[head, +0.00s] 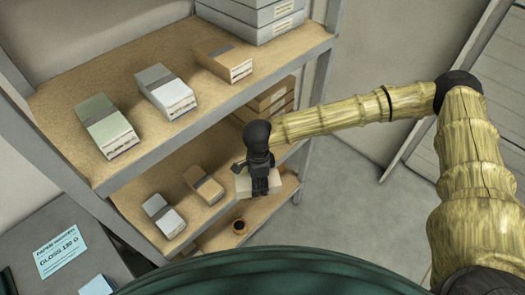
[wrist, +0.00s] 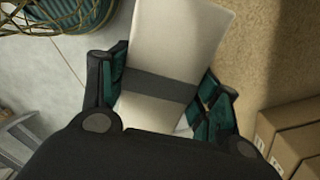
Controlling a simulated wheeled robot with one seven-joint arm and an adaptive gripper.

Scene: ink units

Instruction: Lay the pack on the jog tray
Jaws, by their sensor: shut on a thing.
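My gripper (head: 258,172) is over the front edge of the middle shelf in the head view. It is shut on a pale pack (wrist: 180,45), whose corner shows beside it in the head view (head: 243,186). In the wrist view a dark band wraps the pack, and the gripper's green-and-black fingers (wrist: 160,92) press on its two long sides. The pack's near end is hidden by the gripper body. I cannot make out a jog tray in either view.
The upper shelf (head: 66,84) holds green, white and brown banded packs, with grey boxes (head: 262,20) at the back. The middle shelf holds a white pack (head: 163,215) and a brown pack (head: 203,186). Brown cartons (wrist: 300,140) lie close right in the wrist view. A grey surface (head: 45,215) with blue labels is lower left.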

